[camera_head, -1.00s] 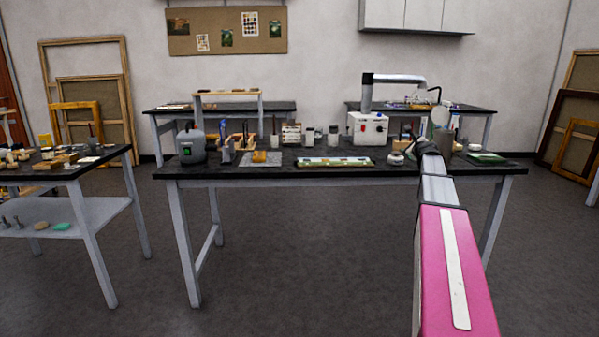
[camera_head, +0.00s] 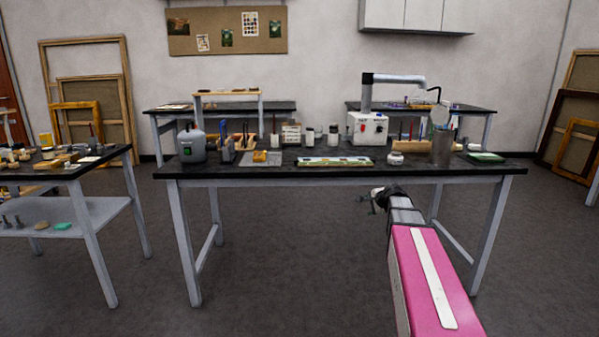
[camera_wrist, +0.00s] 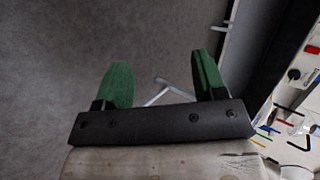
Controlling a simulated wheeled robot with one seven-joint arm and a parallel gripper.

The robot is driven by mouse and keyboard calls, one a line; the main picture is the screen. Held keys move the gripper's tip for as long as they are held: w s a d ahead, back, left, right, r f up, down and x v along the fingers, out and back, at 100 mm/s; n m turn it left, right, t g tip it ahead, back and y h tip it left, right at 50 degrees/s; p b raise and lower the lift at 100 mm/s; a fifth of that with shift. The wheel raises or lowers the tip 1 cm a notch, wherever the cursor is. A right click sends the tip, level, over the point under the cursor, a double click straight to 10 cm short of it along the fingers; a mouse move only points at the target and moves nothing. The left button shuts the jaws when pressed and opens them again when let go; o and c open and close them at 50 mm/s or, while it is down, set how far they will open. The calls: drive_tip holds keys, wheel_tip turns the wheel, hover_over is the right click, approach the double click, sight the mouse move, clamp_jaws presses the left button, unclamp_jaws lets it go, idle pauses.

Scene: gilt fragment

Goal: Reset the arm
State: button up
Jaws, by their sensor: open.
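My arm (camera_head: 430,270), with a pink link, reaches forward at the lower right of the head view. My gripper (camera_head: 366,200) is small there, below the front edge of the dark-topped table (camera_head: 240,173) and over the floor. In the wrist view my gripper (camera_wrist: 160,80) shows two green fingers spread apart with nothing between them. Behind the fingers is grey floor and a thin pale table leg.
The table holds a grey canister (camera_head: 192,146), a gilt fragment on a tray (camera_head: 261,157), a long panel (camera_head: 335,162), a white machine (camera_head: 368,128) and a cup of brushes (camera_head: 441,148). A side table (camera_head: 75,170) stands left. The floor in front is clear.

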drive_tip(key=s+a+f+n+g+h, duration=0.1)
drive_tip(key=s+a+f+n+g, duration=0.2)
drive_tip(key=s+f, duration=0.3)
drive_tip(key=s+a+f+n+g+h, duration=0.1)
drive_tip(key=s+a+f+n+g, duration=0.2)
drive_tip(key=s, duration=1.1)
drive_tip(key=s+a+f+n+g+h, duration=0.1)
drive_tip(key=s+a+f+n+g, duration=0.2)
drive_tip(key=s+a+f+n, duration=0.2)
drive_tip(key=s+f+n, duration=0.3)
drive_tip(key=s+f, duration=0.1)
drive_tip(key=s, duration=0.1)
drive_tip(key=shift+s+f+g+h, duration=0.25)
drive_tip(key=shift+f+g+h, duration=0.05)
drive_tip(key=shift+f+g, duration=0.1)
